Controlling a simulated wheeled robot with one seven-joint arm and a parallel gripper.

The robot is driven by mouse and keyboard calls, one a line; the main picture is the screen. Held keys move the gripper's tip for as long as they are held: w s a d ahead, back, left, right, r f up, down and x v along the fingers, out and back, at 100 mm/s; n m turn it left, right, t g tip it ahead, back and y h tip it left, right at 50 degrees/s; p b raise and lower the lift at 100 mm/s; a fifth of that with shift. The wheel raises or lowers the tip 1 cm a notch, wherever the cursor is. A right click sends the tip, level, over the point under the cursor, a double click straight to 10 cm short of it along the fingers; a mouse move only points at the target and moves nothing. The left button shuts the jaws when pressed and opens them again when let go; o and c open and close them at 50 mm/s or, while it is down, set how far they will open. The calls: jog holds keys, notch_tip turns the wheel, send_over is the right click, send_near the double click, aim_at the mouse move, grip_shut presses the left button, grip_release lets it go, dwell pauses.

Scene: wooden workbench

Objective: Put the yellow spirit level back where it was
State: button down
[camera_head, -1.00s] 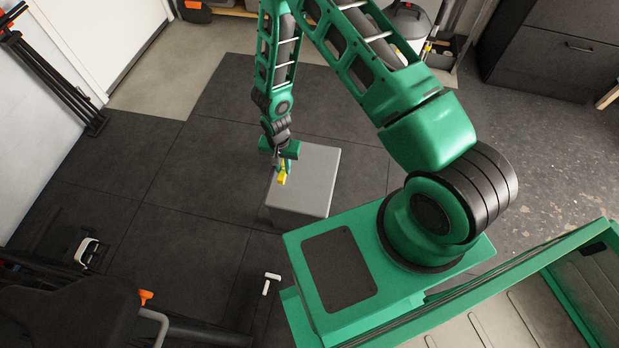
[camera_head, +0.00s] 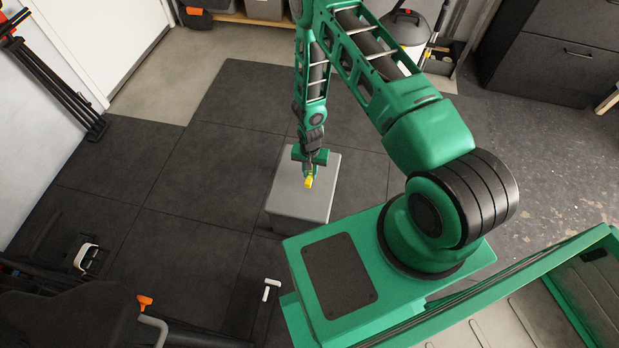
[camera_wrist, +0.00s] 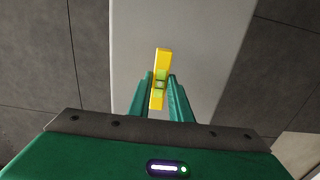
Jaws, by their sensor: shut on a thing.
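The yellow spirit level (camera_head: 309,182) is small in the head view and hangs at the end of my arm. In the wrist view the level (camera_wrist: 161,62) is a yellow bar with greenish vial windows, pointing away from my gripper. My gripper (camera_wrist: 160,88) is shut on it, with one green finger on each side. In the head view my gripper (camera_head: 310,168) is over the grey box (camera_head: 288,203), whose flat top lies beneath the level. I cannot tell how high the level is above that top.
Dark floor tiles (camera_head: 190,195) lie open to the left of the box. A white-handled item (camera_head: 271,287) and an orange-handled item (camera_head: 145,301) are at the bottom. A black machine-like object (camera_head: 60,315) fills the lower left. Dark cabinets (camera_head: 550,55) stand at the back right.

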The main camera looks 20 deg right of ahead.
aim_at(310, 174)
jog(key=shift+f, duration=1.95)
jog(key=c, duration=1.6)
grip_release()
notch_tip(310, 174, up, 12)
jog(key=shift+r, duration=0.1)
